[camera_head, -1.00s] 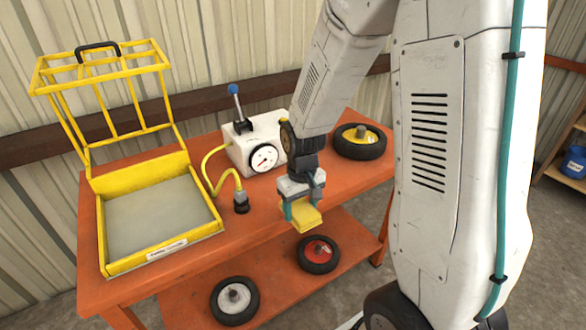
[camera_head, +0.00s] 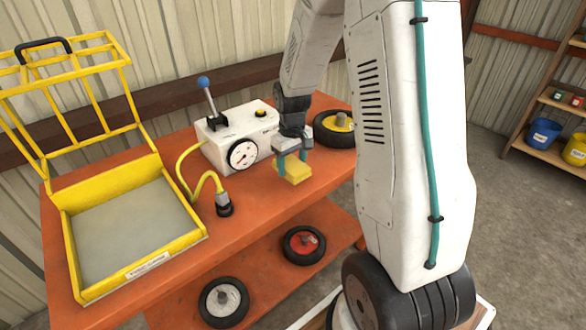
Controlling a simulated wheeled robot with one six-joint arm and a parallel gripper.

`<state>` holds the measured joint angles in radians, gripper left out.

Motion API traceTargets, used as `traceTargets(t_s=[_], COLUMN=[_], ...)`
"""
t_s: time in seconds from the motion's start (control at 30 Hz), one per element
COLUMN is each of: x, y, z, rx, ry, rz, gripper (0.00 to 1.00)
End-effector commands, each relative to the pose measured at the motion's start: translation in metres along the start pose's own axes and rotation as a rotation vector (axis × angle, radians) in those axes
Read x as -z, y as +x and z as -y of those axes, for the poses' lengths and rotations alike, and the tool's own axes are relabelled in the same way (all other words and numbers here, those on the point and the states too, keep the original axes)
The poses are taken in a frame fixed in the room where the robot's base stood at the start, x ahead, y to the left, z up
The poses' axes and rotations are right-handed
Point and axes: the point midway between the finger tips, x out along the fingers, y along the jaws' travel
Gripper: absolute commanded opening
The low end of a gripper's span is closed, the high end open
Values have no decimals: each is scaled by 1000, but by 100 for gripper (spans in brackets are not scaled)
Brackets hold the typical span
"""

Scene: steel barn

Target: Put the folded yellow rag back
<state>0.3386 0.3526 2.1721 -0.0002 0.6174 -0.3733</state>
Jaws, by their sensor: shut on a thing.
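The folded yellow rag (camera_head: 294,170) is a small yellow block held between the fingers of my gripper (camera_head: 292,165). My gripper is shut on it and points down over the right part of the orange bench (camera_head: 250,205). The rag looks close to the bench top, but I cannot tell whether it touches. The rag is right of the white gauge box (camera_head: 225,140) and in front of the wheel with the yellow hub (camera_head: 333,128).
A yellow cage with a grey tray (camera_head: 135,222) stands open at the bench's left. A hose with a black-ended fitting (camera_head: 223,205) stands on the bench. Wheels with red (camera_head: 303,245) and white (camera_head: 223,302) hubs lie on the lower shelf. Shelves with buckets (camera_head: 543,132) stand at right.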

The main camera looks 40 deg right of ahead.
Motion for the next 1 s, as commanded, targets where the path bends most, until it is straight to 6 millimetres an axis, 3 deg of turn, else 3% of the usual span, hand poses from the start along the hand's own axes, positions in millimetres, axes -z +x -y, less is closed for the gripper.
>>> traceTargets(t_s=[0.23, 0.47, 0.83, 0.87, 0.9, 0.93, 1.0], x=[13, 12, 12, 12, 12, 12, 12], y=[2, 36, 40, 40, 40, 40, 40], z=[-15, -14, -14, -14, -14, -14, -14], rx=[0, 1, 0, 0, 0, 0, 0], ry=[2, 1, 1, 1, 1, 1, 1], rz=[0, 2, 0, 0, 0, 0, 0], gripper=[36, 36, 36, 66, 78, 83, 83])
